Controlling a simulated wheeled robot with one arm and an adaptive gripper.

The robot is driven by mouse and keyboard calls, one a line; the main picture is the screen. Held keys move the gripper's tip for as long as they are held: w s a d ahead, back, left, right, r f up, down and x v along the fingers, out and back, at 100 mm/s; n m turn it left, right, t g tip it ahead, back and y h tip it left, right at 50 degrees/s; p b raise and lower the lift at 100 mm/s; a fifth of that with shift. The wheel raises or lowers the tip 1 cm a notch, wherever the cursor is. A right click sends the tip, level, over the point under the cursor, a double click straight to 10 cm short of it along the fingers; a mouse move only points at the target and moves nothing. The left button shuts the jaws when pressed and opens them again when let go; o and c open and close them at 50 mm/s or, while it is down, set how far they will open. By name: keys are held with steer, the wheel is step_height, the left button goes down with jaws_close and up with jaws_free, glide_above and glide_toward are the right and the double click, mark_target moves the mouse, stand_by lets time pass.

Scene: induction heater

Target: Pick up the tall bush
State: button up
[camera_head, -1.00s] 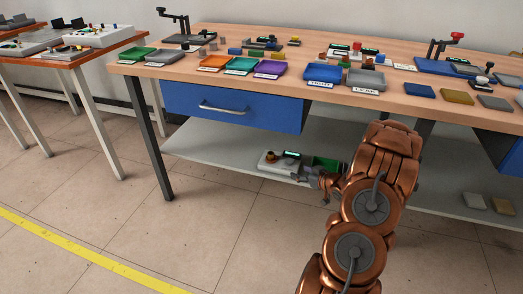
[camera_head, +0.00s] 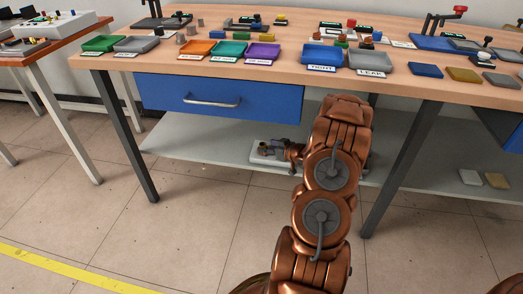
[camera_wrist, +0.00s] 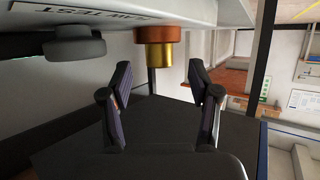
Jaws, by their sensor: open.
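My gripper (camera_wrist: 160,82) is open and empty in the wrist view, its two fingers apart. Beyond and just above the gap between the fingertips is a stepped cylindrical piece, copper and gold coloured (camera_wrist: 160,55). It joins or rests against a pale device (camera_wrist: 200,12) with lettering that shows upside down. I cannot tell for sure whether this piece is the tall bush. In the head view, my gripper (camera_head: 284,148) is small and partly hidden by my arm, beside the pale device (camera_head: 262,158) on the lower shelf.
A grey knob (camera_wrist: 75,50) is left of the cylinder. The lower shelf (camera_head: 200,150) lies under a blue drawer (camera_head: 215,102). The wooden tabletop (camera_head: 300,75) above carries several coloured trays and small parts. Table legs (camera_head: 400,170) stand near my arm.

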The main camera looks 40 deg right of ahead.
mark_target(265, 146)
steer(key=x, duration=0.3)
steer(key=shift+f+b, duration=0.15)
steer(key=shift+b, duration=0.25)
jaws_close()
